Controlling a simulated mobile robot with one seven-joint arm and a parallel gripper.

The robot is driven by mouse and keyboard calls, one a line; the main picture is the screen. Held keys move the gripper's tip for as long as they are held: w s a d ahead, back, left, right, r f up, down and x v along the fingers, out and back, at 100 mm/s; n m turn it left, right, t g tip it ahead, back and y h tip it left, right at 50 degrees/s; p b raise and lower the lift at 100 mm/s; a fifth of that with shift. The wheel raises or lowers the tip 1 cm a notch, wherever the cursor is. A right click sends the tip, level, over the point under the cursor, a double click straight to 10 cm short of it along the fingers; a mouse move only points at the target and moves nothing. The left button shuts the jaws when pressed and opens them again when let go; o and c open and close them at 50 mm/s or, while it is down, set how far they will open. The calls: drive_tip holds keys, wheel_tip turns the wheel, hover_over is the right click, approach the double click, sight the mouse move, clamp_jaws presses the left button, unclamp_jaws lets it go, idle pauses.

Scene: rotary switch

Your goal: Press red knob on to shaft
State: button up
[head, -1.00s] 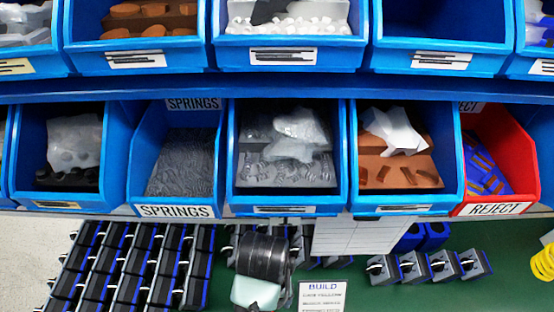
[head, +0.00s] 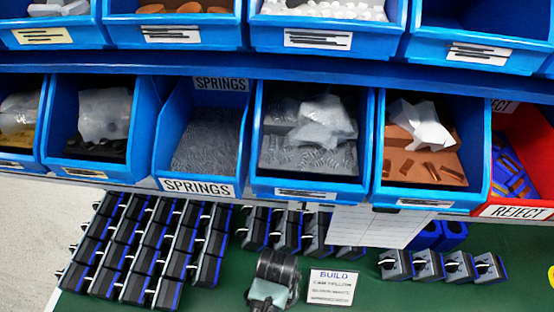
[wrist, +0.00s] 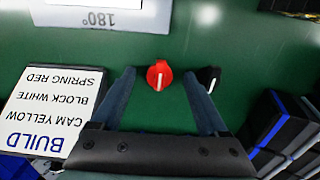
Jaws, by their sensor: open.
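The red knob (wrist: 159,75) lies on the green bench in the wrist view, its white pointer line facing up. My gripper (wrist: 160,88) is open, with one finger on each side of the red knob and a gap on both sides. How high the fingers are above the bench I cannot tell. A small black part with a white mark (wrist: 209,79) sits beside the right fingertip, partly hidden. In the head view, dark switch blocks with pale shafts (head: 150,240) stand in rows at left. The red knob is not visible in the head view, and I cannot tell which shaft belongs to it.
A BUILD card (head: 333,288) lies beside my arm. Dark blue-edged blocks (wrist: 285,135) are close to the gripper's right. Blue bins (head: 312,150) and a red reject bin (head: 520,165) line the back.

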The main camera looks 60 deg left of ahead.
clamp_jaws()
idle(0.4)
